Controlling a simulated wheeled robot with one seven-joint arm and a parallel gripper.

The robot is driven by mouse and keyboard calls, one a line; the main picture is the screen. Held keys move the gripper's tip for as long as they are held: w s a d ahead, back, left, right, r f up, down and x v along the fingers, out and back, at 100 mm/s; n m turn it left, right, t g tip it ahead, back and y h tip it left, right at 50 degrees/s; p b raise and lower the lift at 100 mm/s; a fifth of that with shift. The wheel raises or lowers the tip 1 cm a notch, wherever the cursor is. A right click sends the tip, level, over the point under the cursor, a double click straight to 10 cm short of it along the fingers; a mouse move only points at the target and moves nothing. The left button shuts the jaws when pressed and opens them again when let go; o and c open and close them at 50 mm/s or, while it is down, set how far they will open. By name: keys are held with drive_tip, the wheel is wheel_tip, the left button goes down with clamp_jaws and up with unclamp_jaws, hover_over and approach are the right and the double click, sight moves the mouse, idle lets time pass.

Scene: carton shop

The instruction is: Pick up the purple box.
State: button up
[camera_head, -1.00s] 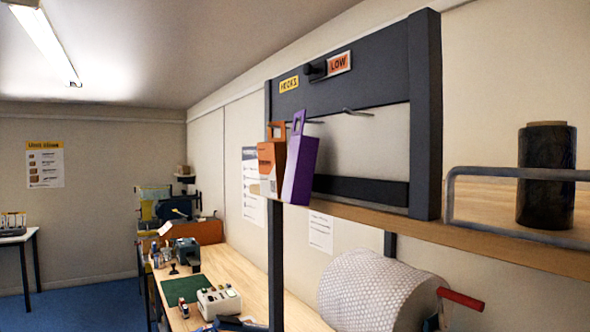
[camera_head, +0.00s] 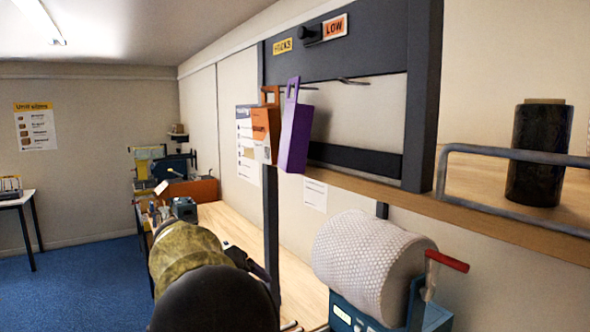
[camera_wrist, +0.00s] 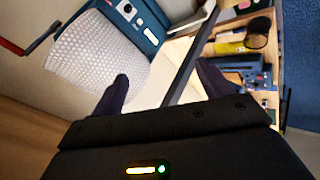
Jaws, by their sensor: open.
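The purple box (camera_head: 296,138) is tall and narrow with a hang tab at its top. It hangs from a hook on the dark rack panel in the head view, in front of and right of an orange and white box (camera_head: 262,125). The purple box does not show in the wrist view. My gripper (camera_wrist: 163,72) is open and its two dark fingers are apart, with nothing seen held between them. In the head view my arm is low at the bottom centre, below the hanging boxes, and hides much of the bench.
A wooden shelf (camera_head: 470,215) with a metal rail and a black roll (camera_head: 540,150) is at right. A bubble-wrap roll (camera_head: 365,260) with a red-handled part stands below it. A dark post (camera_head: 270,220) rises below the boxes. The workbench (camera_head: 232,222) runs along the wall.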

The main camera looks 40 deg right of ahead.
wheel_tip(320, 180, up, 20)
drive_tip(key=m+g+h+p, duration=0.2)
drive_tip(key=m+h, duration=0.4)
drive_tip(key=m, duration=0.1)
drive_tip(key=s+a+r+m+g+h, duration=0.1)
drive_tip(key=s+a+r+m+g, duration=0.1)
drive_tip(key=r, duration=0.5)
drive_tip(key=s+a+r+m+g+h, duration=0.1)
drive_tip(key=s+a+r+m+g, duration=0.1)
drive_tip(key=s+a+r+m, duration=0.2)
drive_tip(key=a+r+m, duration=0.3)
drive_tip(key=a, duration=0.2)
drive_tip(key=shift+r+m+g+h+p, duration=0.15)
drive_tip(key=shift+m+g+h+p, duration=0.15)
drive_tip(key=shift+p, duration=0.05)
drive_tip(key=shift+s, duration=0.1)
drive_tip(key=p, duration=0.2)
approach(286, 128)
drive_tip(key=x, duration=0.5)
drive_tip(key=shift+s+d+r, duration=0.15)
drive_tip(key=shift+s+d, duration=0.1)
drive_tip(key=shift+d, duration=0.35)
